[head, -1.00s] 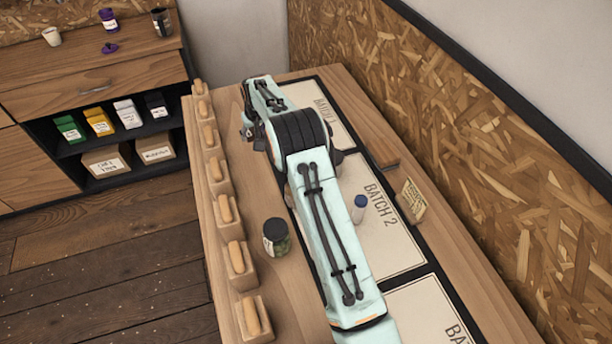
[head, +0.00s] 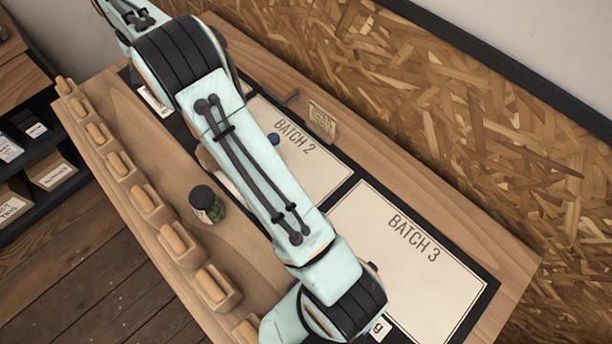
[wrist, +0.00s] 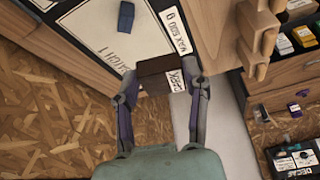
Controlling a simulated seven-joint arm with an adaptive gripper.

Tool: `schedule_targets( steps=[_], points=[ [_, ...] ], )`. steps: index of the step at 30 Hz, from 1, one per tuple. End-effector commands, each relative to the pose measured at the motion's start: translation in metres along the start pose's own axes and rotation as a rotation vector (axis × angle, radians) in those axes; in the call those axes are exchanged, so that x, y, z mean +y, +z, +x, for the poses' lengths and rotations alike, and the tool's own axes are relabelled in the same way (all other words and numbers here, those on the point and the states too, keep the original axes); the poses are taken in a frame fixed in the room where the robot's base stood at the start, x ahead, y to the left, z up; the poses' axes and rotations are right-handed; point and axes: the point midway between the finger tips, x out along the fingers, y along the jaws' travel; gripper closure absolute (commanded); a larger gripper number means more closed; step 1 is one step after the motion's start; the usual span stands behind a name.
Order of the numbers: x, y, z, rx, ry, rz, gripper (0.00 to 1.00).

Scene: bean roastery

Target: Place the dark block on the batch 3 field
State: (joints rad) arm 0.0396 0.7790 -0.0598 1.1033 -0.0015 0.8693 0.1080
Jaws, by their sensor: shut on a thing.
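The dark block (wrist: 160,77), brown-black with a white label reading DARK, shows in the wrist view between the fingers of my gripper (wrist: 160,82), which is shut on it. The block is over or near the BATCH 1 field (wrist: 92,32), and I cannot tell its height. In the head view my gripper and the block are out of sight. The batch 3 field (head: 385,245) is a pale, black-bordered panel, clear where visible; my arm covers its lower left part.
The batch 2 field (head: 325,165) bears a small blue-topped object (head: 274,139). A dark-lidded jar (head: 207,204) stands left of my arm. Several wooden holders (head: 147,203) line the table's left edge. A small sign (head: 322,120) stands near the OSB wall (head: 450,110).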

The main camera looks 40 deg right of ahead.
Motion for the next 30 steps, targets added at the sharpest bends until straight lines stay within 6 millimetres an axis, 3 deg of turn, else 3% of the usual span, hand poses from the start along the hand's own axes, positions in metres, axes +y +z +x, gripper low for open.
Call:
schedule_targets(
  steps=[8, 12, 18, 24, 30],
  points=[
    [0.107, 0.047, -0.028, 0.0, 0.203, 0.487, 0.92],
    [0.17, 0.093, -0.051, 0.002, 0.34, 0.82, 0.92],
    [0.24, 0.179, -0.089, 0.0, 0.536, 1.292, 0.92],
    [0.28, 0.277, -0.127, -0.001, 0.724, 1.745, 0.92],
    [0.287, 0.352, -0.152, -0.002, 0.855, 2.065, 0.92]
  ],
)
